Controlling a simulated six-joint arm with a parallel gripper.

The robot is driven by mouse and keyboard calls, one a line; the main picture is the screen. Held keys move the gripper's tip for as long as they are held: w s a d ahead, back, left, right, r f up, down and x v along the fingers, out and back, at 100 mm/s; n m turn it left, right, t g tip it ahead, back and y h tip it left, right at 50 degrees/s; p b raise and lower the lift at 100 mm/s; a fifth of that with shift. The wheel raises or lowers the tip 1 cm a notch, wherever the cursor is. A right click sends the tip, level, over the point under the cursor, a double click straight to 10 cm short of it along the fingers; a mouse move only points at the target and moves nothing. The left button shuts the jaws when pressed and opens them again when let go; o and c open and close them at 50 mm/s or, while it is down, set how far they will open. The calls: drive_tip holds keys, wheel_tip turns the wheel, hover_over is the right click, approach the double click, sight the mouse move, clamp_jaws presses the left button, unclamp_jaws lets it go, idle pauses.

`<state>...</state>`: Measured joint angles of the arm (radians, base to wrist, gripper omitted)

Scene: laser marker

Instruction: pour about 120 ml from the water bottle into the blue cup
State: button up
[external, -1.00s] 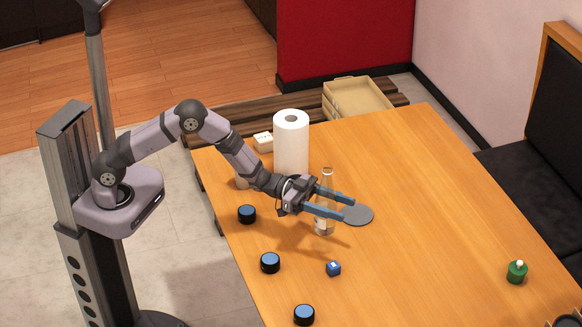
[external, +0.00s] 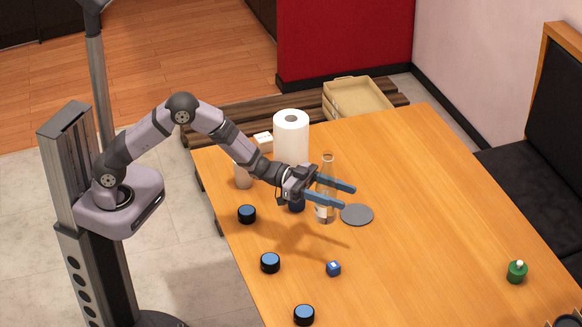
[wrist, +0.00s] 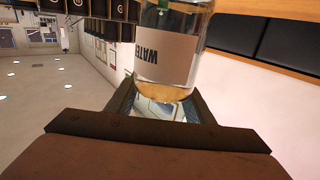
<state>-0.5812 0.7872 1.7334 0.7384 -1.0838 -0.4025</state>
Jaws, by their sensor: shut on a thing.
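The clear water bottle (external: 325,212) stands upright between the fingers of my gripper (external: 333,187), which is shut on it. Its base seems raised above the table, left of a grey disc. In the wrist view the bottle (wrist: 166,50) fills the space between the fingers, with its WATER label upside down in the picture.
The flat grey disc (external: 357,215) lies right of the bottle. Black cylinders with blue tops (external: 270,263) line the left edge. A paper towel roll (external: 291,140) stands behind. The table's middle right is clear.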

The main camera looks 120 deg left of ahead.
drive_tip(key=shift+y, duration=0.3)
drive_tip(key=shift+s+a+f+n+y+b, duration=0.2)
drive_tip(key=shift+n+y+b, duration=0.15)
drive_tip(key=shift+n+y, duration=0.15)
drive_tip(key=shift+s+a+f+n+y+b, duration=0.15)
drive_tip(key=shift+n+y+b, duration=0.25)
drive_tip(key=shift+y, duration=0.2)
drive_tip(key=s+a+f+n+g+y+b, duration=0.3)
drive_tip(key=s+f+n+y, duration=0.4)
drive_tip(key=s+y, duration=0.3)
drive_tip(key=shift+a+f+g, duration=0.3)
drive_tip(key=shift+a+g, duration=0.4)
drive_tip(key=shift+g, duration=0.1)
drive_tip(key=shift+w+d+r+n+p, duration=0.15)
drive_tip(key=shift+n+p, duration=0.15)
drive_tip(key=shift+n, duration=0.2)
